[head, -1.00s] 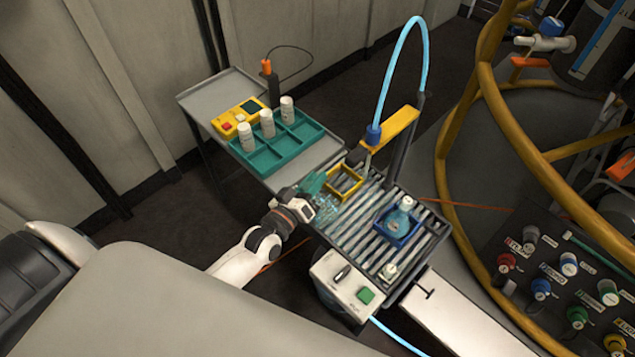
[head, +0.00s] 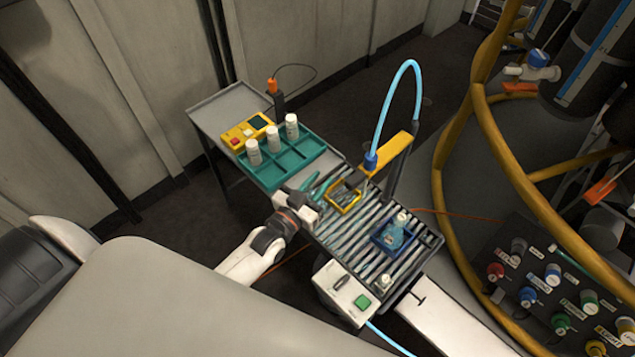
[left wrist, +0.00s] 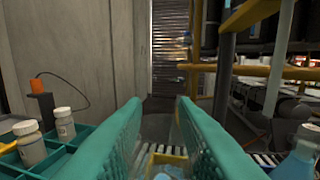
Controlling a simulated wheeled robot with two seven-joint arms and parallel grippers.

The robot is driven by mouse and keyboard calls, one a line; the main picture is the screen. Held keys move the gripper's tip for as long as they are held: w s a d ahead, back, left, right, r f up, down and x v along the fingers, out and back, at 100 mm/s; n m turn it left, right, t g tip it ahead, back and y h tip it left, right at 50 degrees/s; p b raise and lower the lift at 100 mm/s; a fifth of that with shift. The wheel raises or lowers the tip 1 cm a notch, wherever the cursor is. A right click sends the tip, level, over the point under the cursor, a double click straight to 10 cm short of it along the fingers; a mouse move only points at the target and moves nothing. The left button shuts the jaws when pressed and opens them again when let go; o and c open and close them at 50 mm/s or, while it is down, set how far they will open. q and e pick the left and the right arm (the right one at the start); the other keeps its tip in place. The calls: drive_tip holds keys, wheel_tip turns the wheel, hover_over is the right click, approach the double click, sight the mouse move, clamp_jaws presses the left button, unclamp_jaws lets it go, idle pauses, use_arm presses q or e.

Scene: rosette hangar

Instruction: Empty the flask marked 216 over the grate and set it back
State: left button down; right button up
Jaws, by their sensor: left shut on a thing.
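My left gripper (head: 318,187) is beside the yellow square frame (head: 345,208), over the left end of the slatted grate (head: 362,237). Its teal fingers also show in the left wrist view (left wrist: 160,108), with a gap between them. It is shut on a flask; only a pale bluish patch (left wrist: 162,174) shows low between the fingers. Its mark cannot be read. The yellow frame (left wrist: 168,158) shows just beyond. A second flask (head: 399,225) with blue liquid stands upright in the blue frame (head: 388,248); it shows at the right in the wrist view (left wrist: 300,152). My right gripper is not in view.
A teal divided tray (head: 285,172) with three white bottles stands on the grey side table, near a yellow device (head: 247,131). A yellow arm (head: 393,150) with a blue hose overhangs the grate. Yellow railing curves at right.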

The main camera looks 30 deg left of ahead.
use_arm(q)
drive_tip(key=w+d+f+m+g+h+b, duration=0.1)
drive_tip(key=w+d+f+m+h+b, duration=0.1)
drive_tip(key=w+b, duration=0.5)
drive_tip(key=w+d+f+h, duration=0.1)
drive_tip(key=w+d, duration=0.1)
drive_tip(key=w, duration=0.2)
idle(0.4)
drive_tip(key=shift+f, duration=0.1)
drive_tip(key=shift+f, duration=0.15)
drive_tip(key=shift+f+b, duration=0.15)
drive_tip(key=shift+b, duration=0.2)
drive_tip(key=shift+w+f+b, duration=0.1)
drive_tip(key=shift+f+b, duration=0.6)
drive_tip(key=shift+f, duration=0.15)
drive_tip(key=shift+f, duration=0.35)
idle(0.4)
drive_tip(key=shift+f+b, duration=0.3)
drive_tip(key=shift+b, duration=0.05)
